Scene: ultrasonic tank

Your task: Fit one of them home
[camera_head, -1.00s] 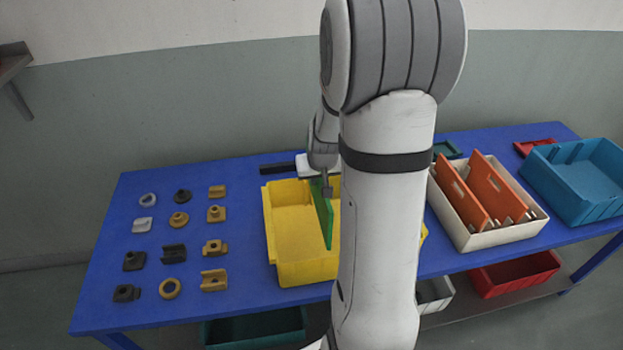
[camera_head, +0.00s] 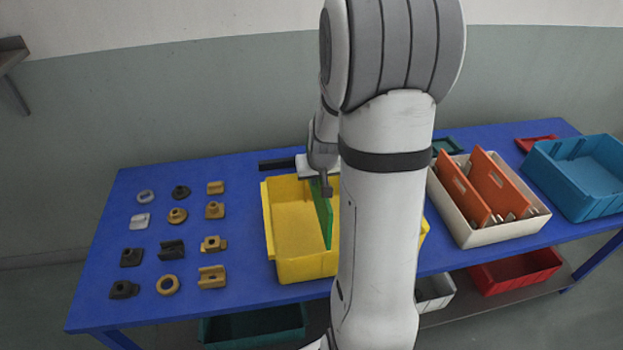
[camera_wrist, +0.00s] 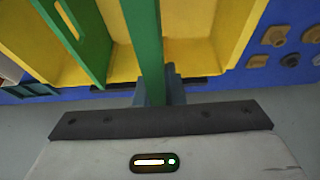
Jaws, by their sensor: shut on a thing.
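A green divider panel (camera_head: 323,212) stands upright at the yellow bin (camera_head: 283,269), seen nearly edge-on. My gripper (camera_head: 327,187) is shut on its upper edge. In the wrist view the held panel (camera_wrist: 144,40) runs up the middle from the jaws (camera_wrist: 155,90), with yellow bin floor on both sides. A second green panel (camera_wrist: 92,57) with a long slot stands to its left in the yellow bin (camera_wrist: 232,40). My arm hides that panel and the bin's right part in the head view. I cannot tell whether the held panel touches the bin floor or its guides.
Small grey and ochre parts (camera_head: 178,215) stand in rows on the blue table (camera_head: 120,230) at left. A cream bin (camera_head: 460,225) with orange panels (camera_head: 490,187) and a blue bin (camera_head: 590,180) stand at right. A red bin (camera_head: 515,272) is on the lower shelf.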

